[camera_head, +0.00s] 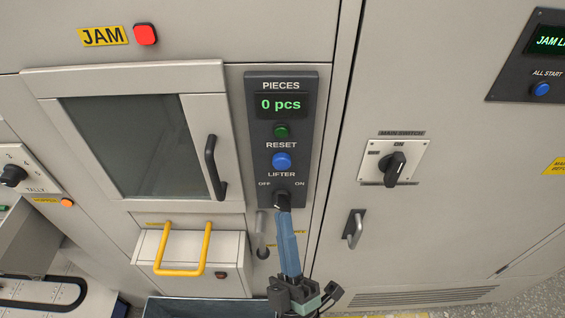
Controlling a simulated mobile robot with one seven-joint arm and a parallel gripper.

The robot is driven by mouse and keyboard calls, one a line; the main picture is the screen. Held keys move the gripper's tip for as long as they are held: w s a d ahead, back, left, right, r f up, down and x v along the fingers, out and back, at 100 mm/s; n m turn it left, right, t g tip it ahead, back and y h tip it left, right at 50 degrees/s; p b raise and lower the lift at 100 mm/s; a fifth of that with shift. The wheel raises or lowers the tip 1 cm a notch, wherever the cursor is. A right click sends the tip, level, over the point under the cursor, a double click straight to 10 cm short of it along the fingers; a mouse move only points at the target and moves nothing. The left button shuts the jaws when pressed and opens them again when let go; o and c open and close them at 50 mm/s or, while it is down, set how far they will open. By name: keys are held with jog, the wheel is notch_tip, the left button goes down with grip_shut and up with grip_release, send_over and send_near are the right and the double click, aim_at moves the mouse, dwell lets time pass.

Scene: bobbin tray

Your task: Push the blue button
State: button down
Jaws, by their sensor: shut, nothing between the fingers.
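A round blue button (282,161) sits on the dark control panel (307,135), just below the word RESET and above the word LIFTER. It is in full view. A second blue button (541,89) is at the far right under the words ALL START. My gripper (284,213) comes up from the bottom, its long blue-grey fingers shut together and empty. Its tips are below the RESET blue button, apart from it in the picture. They overlap the lower part of the black lifter knob (282,197); I cannot tell whether they touch it.
A green button (281,131) is above the blue one, under a display reading 0 pcs. Left are a windowed door with a black handle (214,165) and a yellow-handled drawer (207,250). Right is a main switch (395,168) and a door handle (353,229).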

aim_at(282, 160)
jog(key=w+b, duration=0.3)
jog(key=w, duration=0.5)
jog(key=shift+w, duration=0.1)
jog(key=shift+w+b, duration=0.15)
jog(key=shift+b, duration=0.4)
dwell(1.5)
jog(key=shift+w, duration=0.3)
jog(key=shift+w+b, duration=0.5)
jog(key=shift+b, duration=0.35)
dwell(0.3)
jog(key=shift+s, duration=0.1)
jog(key=shift+s+p, duration=0.3)
jog(key=shift+s, duration=0.6)
